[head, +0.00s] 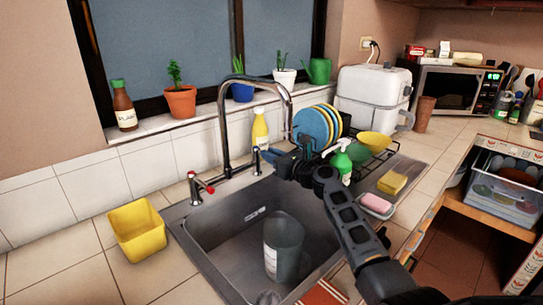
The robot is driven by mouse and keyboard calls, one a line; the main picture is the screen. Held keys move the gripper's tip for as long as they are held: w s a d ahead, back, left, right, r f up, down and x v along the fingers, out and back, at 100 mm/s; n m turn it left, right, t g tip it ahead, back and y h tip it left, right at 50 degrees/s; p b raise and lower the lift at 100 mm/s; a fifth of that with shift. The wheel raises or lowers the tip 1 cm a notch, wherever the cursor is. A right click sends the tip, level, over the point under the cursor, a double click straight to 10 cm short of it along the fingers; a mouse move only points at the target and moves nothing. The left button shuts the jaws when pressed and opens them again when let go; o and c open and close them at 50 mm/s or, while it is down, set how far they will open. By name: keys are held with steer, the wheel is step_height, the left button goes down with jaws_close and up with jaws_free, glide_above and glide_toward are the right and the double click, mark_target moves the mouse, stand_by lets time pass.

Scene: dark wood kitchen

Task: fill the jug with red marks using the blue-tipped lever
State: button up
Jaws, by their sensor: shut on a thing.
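A clear grey jug (285,240) stands upright in the sink basin. Small reddish marks show faintly low on its side. My gripper (276,158) is at the tap's right side, behind the basin, shut on the blue-tipped lever (269,154). The gripper partly hides the lever. The tall curved tap (238,75) arches over the basin. I cannot make out a stream of water or the water level in the jug. A red-tipped lever (200,187) stands to the tap's left.
A yellow tub (137,231) sits left of the sink (196,246). A yellow bottle (260,128), a dish rack with plates (313,126), a green spray bottle (341,163), a pink soap dish (376,206) and a sponge (392,183) crowd the right and back.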

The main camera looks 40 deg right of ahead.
jaws_close()
steer(key=shift+d, duration=0.1)
steer(key=shift+d+f+y+b, duration=0.15)
steer(key=shift+y+b, duration=0.15)
steer(key=shift+b, duration=0.2)
steer(key=shift+d+n+y+b, duration=0.2)
steer(key=shift+n+y+b, duration=0.3)
steer(key=shift+n+y, duration=0.25)
steer(key=o, duration=0.6)
jaws_free()
steer(key=shift+r, duration=0.2)
